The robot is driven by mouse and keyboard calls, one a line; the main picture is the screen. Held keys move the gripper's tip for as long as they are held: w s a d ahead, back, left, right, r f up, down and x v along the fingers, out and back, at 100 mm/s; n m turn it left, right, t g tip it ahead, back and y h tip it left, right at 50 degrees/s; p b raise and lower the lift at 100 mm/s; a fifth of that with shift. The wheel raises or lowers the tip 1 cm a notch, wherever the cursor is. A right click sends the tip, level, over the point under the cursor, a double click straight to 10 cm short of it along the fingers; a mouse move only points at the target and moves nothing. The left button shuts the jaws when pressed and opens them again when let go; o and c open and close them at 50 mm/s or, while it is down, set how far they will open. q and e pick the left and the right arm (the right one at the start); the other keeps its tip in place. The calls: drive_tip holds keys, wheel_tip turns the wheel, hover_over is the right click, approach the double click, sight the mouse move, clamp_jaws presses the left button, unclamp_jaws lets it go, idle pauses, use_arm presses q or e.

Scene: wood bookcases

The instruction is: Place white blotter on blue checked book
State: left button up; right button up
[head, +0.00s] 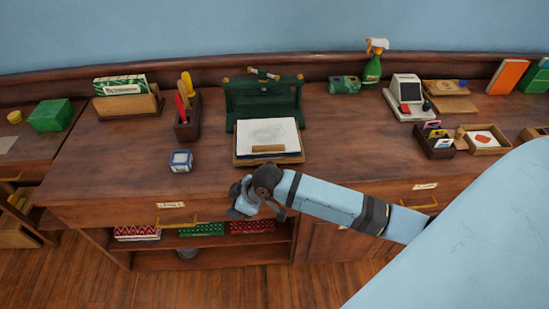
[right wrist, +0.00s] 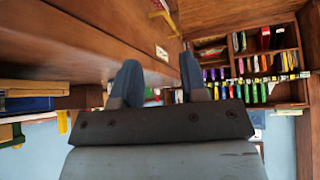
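I cannot pick out a white blotter or a blue checked book for certain. A small white-and-blue block (head: 181,160) stands on the desk top, left of centre. A stack of white paper (head: 268,134) with a small wooden piece (head: 268,149) on it lies on a board before the green press. Several patterned books, one red-and-white (head: 137,233), one green (head: 201,229) and one red (head: 251,227), lie on the shelf below. My right gripper (head: 250,202) is at the desk's front edge, below the paper. In the right wrist view (right wrist: 160,72) its fingers are apart and empty. My left gripper is out of view.
The green press (head: 263,97) stands behind the paper. A pen holder (head: 187,117), a white card machine (head: 406,96) and small trays (head: 484,139) line the desk. Drawer handles (head: 180,221) stick out in front. The desk's left front is clear.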

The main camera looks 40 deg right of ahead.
drive_tip(key=s+f+m+t, duration=0.2)
drive_tip(key=s+m+t, duration=0.1)
drive_tip(key=s, duration=0.6)
drive_tip(key=s+f+m+t+h, duration=0.1)
drive_tip(key=s+f+m+t, duration=0.1)
drive_tip(key=s, duration=0.7)
drive_tip(key=shift+f+m+t, duration=0.4)
drive_tip(key=shift+f+m, duration=0.1)
drive_tip(key=shift+f, duration=0.1)
wheel_tip(320, 180, up, 9)
drive_tip(key=p, duration=1)
drive_tip(key=shift+d+r+h, duration=0.2)
drive_tip(key=shift+h, duration=0.1)
drive_tip(key=shift+r, duration=0.3)
